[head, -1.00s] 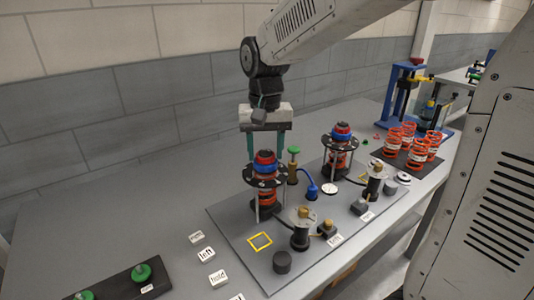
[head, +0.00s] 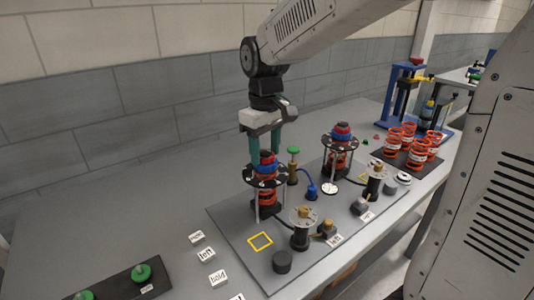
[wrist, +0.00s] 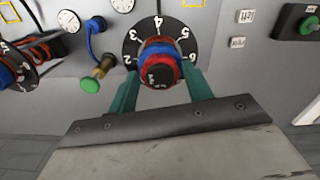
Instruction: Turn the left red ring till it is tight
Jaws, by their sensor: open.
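The left red ring (head: 267,160) sits at the top of the left spring unit, with a blue ring next to it, above a black numbered disc (wrist: 133,40). In the wrist view the red ring (wrist: 177,64) shows around a dark cap. My gripper (head: 265,150) is above the left unit, pointing down. Its two green fingers stand apart on either side of the red ring, and it also shows in the wrist view (wrist: 161,83). I cannot tell whether the fingers touch the ring.
A second spring unit (head: 340,146) stands on the same plate to the right. A green-topped plunger (head: 293,168) and brass-topped posts stand close by. Orange springs (head: 408,140) fill a dark tray at the back right. A yellow square (head: 260,241) marks bare plate in front.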

